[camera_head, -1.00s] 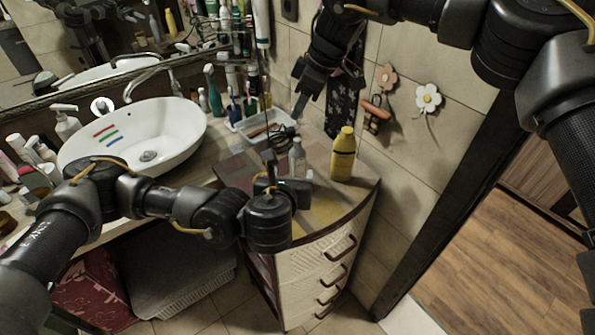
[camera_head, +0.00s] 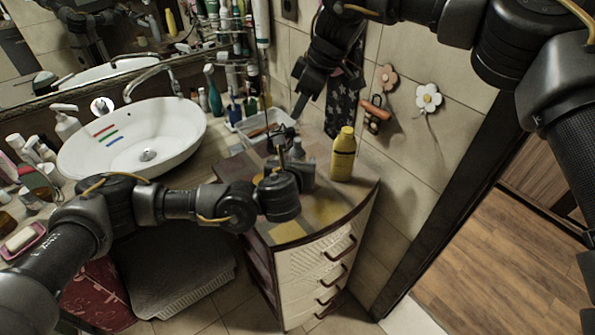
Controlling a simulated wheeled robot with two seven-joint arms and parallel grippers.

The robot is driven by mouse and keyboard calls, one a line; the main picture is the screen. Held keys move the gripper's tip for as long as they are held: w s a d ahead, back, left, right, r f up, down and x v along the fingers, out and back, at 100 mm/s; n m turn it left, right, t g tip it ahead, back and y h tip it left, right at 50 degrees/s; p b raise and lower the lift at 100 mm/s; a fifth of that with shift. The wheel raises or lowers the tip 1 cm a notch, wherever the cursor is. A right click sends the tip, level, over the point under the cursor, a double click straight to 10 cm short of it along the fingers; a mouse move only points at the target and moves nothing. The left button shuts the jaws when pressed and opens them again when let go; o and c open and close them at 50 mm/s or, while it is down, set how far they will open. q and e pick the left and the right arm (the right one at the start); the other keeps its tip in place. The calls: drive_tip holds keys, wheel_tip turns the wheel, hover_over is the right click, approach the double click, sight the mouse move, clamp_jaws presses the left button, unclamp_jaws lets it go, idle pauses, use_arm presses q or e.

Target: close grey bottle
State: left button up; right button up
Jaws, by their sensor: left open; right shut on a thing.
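The grey bottle (camera_head: 298,151) stands upright on the multicoloured top of the drawer cabinet (camera_head: 325,212). Its lower part is hidden behind my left gripper. My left gripper (camera_head: 292,160) is open, its fingers right at the bottle; I cannot tell whether they touch it. My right gripper (camera_head: 299,108) points down from above, over the bottle and slightly behind it. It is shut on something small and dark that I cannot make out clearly.
A yellow bottle (camera_head: 343,155) stands just right of the grey bottle. A clear tray (camera_head: 262,127) lies behind, against the wall. A white basin (camera_head: 135,140) and several toiletries are to the left. The cabinet's front right corner is bare.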

use_arm(q)
drive_tip(key=shift+x, duration=1.85)
clamp_jaws()
use_arm(e)
hover_over(297, 139)
drive_tip(key=shift+s+d+f, duration=0.1)
drive_tip(key=shift+d+f, duration=0.1)
drive_tip(key=shift+f, duration=1.05)
drive_tip(key=shift+d+f, duration=0.2)
drive_tip(key=shift+f, duration=1)
drive_tip(key=shift+f, duration=0.9)
drive_tip(key=shift+f, duration=0.6)
